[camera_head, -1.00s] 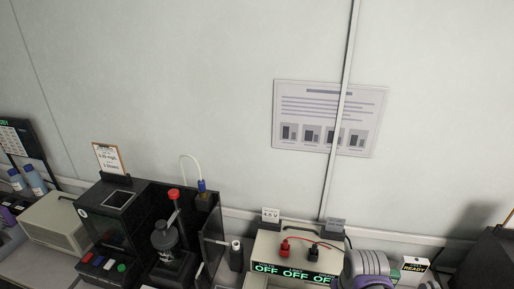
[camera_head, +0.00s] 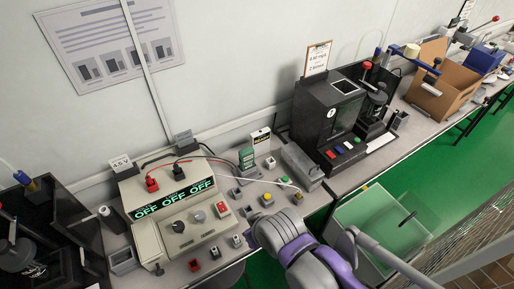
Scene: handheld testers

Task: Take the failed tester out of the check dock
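A small upright unit with a green face (camera_head: 246,158) stands on the bench behind my arm, by a white card with a dark top. It may be the check dock; I cannot tell, and its text is too small to read. No handheld tester can be made out for sure. Several small blocks with coloured tops, such as a yellow one (camera_head: 267,199), sit in front of it. A grey and purple arm, apparently my right, reaches in from the bottom. Its gripper (camera_head: 262,226) is over the bench's front edge, with fingers not distinguishable. My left gripper is out of view.
A beige power supply (camera_head: 172,215) with OFF displays stands left of my arm. A grey metal box (camera_head: 301,165) and a black analyser (camera_head: 329,122) stand right. An open cardboard box (camera_head: 447,84) is farther right. Thin cables cross the bench.

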